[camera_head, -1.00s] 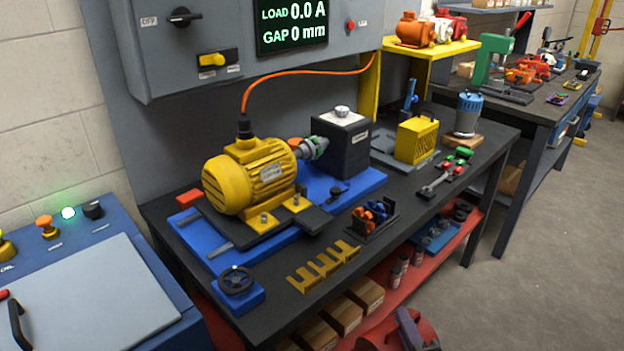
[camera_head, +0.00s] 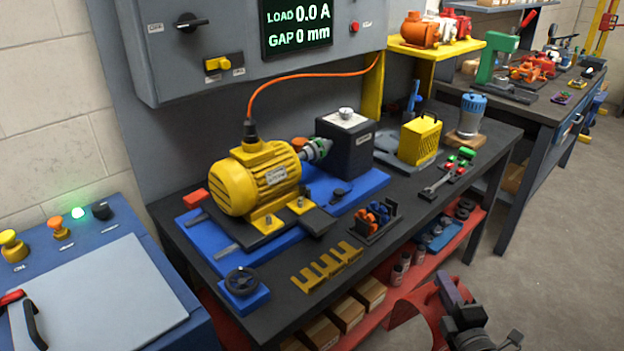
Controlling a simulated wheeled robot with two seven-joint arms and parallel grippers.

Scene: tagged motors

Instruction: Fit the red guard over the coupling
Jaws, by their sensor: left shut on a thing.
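The coupling (camera_head: 316,149) is a grey and green shaft joint between the yellow motor (camera_head: 255,180) and the black block (camera_head: 347,146). No cover sits over it. The red guard (camera_head: 408,302) is a curved red piece at the bottom of the view, in front of the bench. My left gripper (camera_head: 449,292) is shut on the guard, low and to the right of the coupling and well apart from it. The frame's lower edge cuts off part of the arm. My right gripper is out of view.
The motor and block stand on a blue base (camera_head: 358,186). Yellow slotted shims (camera_head: 327,268), a small tray of clamps (camera_head: 375,220) and a handwheel (camera_head: 243,282) lie along the bench front. An orange cable (camera_head: 310,78) rises from the motor. A red shelf (camera_head: 345,335) runs below.

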